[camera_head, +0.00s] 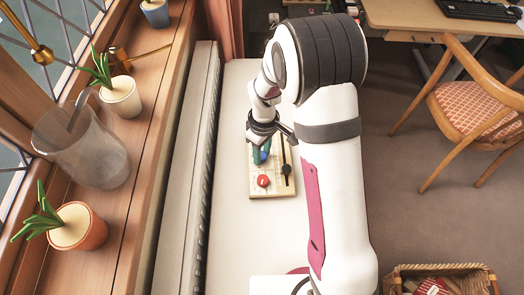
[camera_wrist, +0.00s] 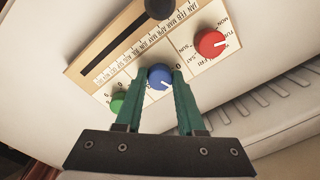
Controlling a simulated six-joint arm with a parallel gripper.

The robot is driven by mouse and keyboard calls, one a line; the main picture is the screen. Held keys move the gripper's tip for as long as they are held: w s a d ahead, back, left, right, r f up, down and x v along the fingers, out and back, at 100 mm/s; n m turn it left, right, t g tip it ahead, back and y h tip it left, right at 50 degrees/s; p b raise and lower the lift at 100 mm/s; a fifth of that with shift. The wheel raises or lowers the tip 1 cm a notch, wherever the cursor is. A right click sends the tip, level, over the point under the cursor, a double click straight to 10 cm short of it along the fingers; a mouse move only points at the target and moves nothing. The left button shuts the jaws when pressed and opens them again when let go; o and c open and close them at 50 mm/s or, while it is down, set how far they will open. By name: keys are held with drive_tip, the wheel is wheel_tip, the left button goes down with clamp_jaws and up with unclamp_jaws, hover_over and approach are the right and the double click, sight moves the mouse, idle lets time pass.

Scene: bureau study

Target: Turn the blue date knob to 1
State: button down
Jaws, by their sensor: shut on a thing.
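The blue date knob (camera_wrist: 160,78) sits between the green knob (camera_wrist: 117,102) and the red knob (camera_wrist: 210,42) on a pale calendar board (camera_wrist: 118,52). A white mark on the blue knob points toward the lower right in the wrist view. My gripper (camera_wrist: 160,74) has its green fingers shut on the blue knob, one on each side. The fingers and the knob hide most of the date numbers, so I cannot read the setting. In the head view the blue knob (camera_head: 264,156) is partly hidden by my gripper (camera_head: 259,154); the red knob (camera_head: 263,181) is clear.
A black slider knob (camera_head: 286,170) stands up at the board's right side, close to my gripper; it also shows in the wrist view (camera_wrist: 158,8). The white surface (camera_head: 230,225) around the board is clear. A radiator and a windowsill with potted plants (camera_head: 121,98) lie left.

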sight(263, 154)
drive_tip(key=shift+n, duration=0.5)
drive_tip(key=c, duration=0.5)
unclamp_jaws()
drive_tip(key=shift+r, duration=0.1)
drive_tip(key=r, duration=1.5)
drive_tip(key=shift+w+d+r, duration=0.15)
drive_tip(key=shift+w+r, duration=0.1)
drive_tip(key=shift+r, duration=0.05)
